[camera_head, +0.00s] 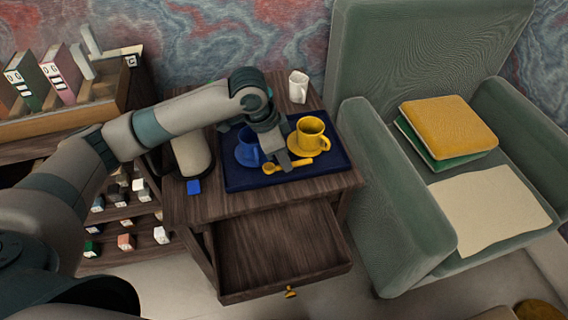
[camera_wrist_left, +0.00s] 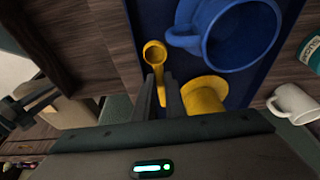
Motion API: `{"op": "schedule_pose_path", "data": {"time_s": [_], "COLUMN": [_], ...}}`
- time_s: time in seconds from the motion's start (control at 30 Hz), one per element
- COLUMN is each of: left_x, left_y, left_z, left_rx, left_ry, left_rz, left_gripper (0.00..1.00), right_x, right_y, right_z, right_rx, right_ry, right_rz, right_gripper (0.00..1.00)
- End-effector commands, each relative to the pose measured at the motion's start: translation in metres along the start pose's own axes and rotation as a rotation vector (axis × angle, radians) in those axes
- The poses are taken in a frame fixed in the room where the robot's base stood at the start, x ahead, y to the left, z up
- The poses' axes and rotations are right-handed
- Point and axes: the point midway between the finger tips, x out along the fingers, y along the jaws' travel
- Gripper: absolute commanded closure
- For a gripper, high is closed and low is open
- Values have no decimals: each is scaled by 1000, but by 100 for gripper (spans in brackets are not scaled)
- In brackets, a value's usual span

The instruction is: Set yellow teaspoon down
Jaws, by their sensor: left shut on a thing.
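The yellow teaspoon (camera_head: 272,169) shows at the front of the dark blue tray (camera_head: 240,184), its bowl to the left. My left gripper (camera_head: 287,163) points down over it and is shut on its handle. In the left wrist view the spoon's bowl (camera_wrist_left: 155,54) sticks out beyond the fingertips (camera_wrist_left: 160,82). I cannot tell whether the spoon touches the tray or hangs just above it. A yellow cup (camera_head: 311,131) on a yellow saucer (camera_head: 323,151) stands right of the gripper. A blue cup (camera_head: 247,146) stands left of it, partly hidden by my wrist. My right gripper is out of view.
The tray lies on a wooden side table (camera_head: 215,208) with an open, empty drawer (camera_head: 280,250). A green armchair (camera_head: 395,200) is close on the right.

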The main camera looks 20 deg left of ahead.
Motion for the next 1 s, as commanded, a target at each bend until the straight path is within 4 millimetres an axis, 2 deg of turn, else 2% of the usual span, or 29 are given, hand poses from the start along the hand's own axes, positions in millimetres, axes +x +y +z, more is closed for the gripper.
{"op": "schedule_pose_path", "data": {"time_s": [0.03, 0.17, 0.57, 0.6, 0.63, 1.0], "left_x": [9, 18, 21, 22, 22, 21], "left_y": [1, 0, 0, 0, 0, 0], "left_z": [3, 6, 7, 7, 7, 6], "left_rx": [-1, 0, 0, 0, 0, 0], "left_ry": [-2, 0, -1, -1, 0, 0], "left_rz": [3, 0, 1, 1, 1, 0], "left_gripper": [100, 100, 100, 87, 81, 81], "right_x": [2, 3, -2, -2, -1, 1], "right_y": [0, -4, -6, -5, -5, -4], "right_z": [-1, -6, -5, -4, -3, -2], "right_rx": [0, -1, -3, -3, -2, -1], "right_ry": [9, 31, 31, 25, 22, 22], "right_rz": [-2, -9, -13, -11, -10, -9], "right_gripper": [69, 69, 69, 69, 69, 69]}}
